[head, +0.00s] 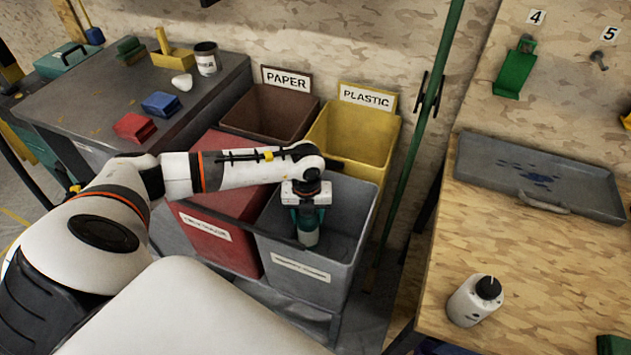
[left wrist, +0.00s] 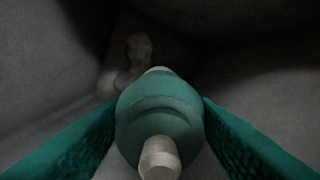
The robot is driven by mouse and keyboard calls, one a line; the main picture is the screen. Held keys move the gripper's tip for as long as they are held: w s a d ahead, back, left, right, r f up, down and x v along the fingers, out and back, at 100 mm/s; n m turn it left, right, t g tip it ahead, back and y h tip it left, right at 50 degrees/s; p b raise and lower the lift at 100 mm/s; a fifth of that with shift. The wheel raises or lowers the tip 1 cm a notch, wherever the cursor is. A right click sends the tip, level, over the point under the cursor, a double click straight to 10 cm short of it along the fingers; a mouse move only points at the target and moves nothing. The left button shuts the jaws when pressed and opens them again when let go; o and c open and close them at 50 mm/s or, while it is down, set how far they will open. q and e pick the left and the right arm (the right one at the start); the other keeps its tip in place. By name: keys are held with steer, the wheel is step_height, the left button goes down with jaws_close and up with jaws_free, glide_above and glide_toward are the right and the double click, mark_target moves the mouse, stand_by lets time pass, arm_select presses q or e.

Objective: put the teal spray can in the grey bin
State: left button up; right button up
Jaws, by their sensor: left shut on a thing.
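The grey bin (head: 351,215) stands at the front right of the bin group, with a label on its front. My left gripper (head: 308,228) points down inside its opening, with the arm reaching over the red bin. In the left wrist view the teal spray can (left wrist: 158,110) sits between the two teal fingers, its pale nozzle end towards the camera. The gripper is shut on it. In the head view only the can's pale lower part (head: 308,239) shows below the fingers. Whether it touches the bin floor I cannot tell. My right gripper is not in view.
The red bin (head: 205,232) is left of the grey one; the brown paper bin (head: 268,113) and yellow plastic bin (head: 352,135) are behind. A pale object (left wrist: 138,48) lies deeper in the grey bin. A workbench (head: 555,265) with a white bottle (head: 472,302) stands right.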

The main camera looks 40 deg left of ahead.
mark_target(308, 233)
arm_select(q)
step_height(308, 233, down, 9)
steer(key=shift+r, duration=0.1)
stand_by(0.3)
steer(key=o, duration=1.4)
step_height(308, 233, up, 12)
steer(key=shift+r, duration=0.1)
